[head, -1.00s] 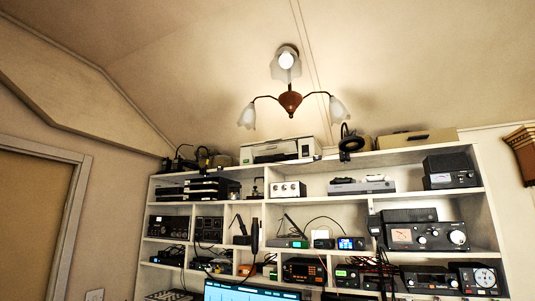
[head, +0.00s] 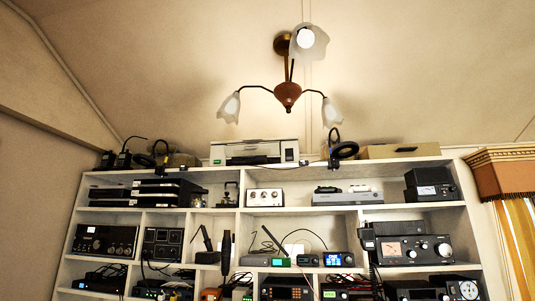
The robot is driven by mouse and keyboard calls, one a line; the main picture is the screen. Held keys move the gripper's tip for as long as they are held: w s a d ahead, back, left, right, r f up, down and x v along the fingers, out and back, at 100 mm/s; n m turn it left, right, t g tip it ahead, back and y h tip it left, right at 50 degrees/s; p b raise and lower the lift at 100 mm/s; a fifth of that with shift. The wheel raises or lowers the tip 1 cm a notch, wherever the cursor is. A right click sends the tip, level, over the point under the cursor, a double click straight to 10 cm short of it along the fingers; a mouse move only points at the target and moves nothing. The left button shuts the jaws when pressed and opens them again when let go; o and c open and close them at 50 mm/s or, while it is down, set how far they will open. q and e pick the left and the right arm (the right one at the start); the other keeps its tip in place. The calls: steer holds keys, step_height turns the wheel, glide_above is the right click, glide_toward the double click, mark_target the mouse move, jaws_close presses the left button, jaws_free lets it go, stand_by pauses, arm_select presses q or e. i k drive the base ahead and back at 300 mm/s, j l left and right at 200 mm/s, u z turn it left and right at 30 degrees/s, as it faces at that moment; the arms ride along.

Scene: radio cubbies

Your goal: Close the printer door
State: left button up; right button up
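The printer (head: 238,154) is a pale, boxy machine on top of the white shelf unit, near its middle. Neither of my grippers is in view.
The white shelf unit (head: 410,212) is full of radios and black boxes. A chandelier (head: 287,92) hangs above. A curtain (head: 519,245) hangs at right.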

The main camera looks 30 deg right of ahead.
mark_target(269, 149)
steer(key=i+j+z, duration=0.85)
steer(key=j+z, duration=0.15)
